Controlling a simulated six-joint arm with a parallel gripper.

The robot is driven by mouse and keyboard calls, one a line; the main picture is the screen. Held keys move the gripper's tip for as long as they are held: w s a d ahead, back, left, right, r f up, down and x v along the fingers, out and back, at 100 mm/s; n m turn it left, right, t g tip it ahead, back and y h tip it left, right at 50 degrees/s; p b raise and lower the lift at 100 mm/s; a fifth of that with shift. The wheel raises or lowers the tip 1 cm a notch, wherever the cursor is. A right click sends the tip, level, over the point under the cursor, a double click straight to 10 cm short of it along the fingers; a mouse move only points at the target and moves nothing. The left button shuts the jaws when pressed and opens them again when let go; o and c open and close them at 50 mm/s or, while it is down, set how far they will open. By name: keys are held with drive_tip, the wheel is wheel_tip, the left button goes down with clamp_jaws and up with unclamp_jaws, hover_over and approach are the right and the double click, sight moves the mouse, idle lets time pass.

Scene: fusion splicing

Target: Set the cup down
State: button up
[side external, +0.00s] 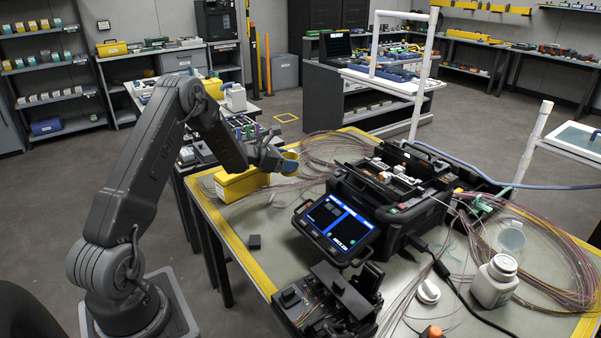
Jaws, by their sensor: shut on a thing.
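The cup (291,157) is a small yellow-and-blue piece at the end of my gripper (279,160). The cup appears just right of and above a yellow box (238,186). I cannot tell whether the cup touches anything below it. The fingertips are small and partly hidden by the wrist and the cup.
A fusion splicer (405,195) with a lit screen (338,222) fills the table's middle. Coiled fibres (325,150) lie behind the cup, with more at right. A white bottle (494,283) stands front right. The left table surface is mostly clear around a small dark block (254,242).

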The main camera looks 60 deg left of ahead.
drive_tip(key=s+d+m+g+h, duration=0.3)
drive_tip(key=s+d+m+h, duration=0.2)
drive_tip(key=s+d, duration=0.5)
drive_tip(key=s+d+m+g+h, duration=0.2)
drive_tip(key=s+d+m+h, duration=0.3)
drive_tip(key=s, duration=0.8)
drive_tip(key=shift+n+y, duration=0.5)
drive_tip(key=x, duration=0.4)
drive_tip(key=f+x, duration=0.1)
drive_tip(key=x, duration=0.7)
drive_tip(key=shift+s+a+f, duration=0.15)
drive_tip(key=shift+s+f, duration=0.05)
drive_tip(key=shift+s, duration=0.15)
drive_tip(key=shift+w+d+f, duration=0.3)
drive_tip(key=shift+f, duration=1.95)
drive_tip(key=o, duration=1.1)
drive_tip(key=shift+f, duration=0.1)
drive_tip(key=shift+c, duration=0.2)
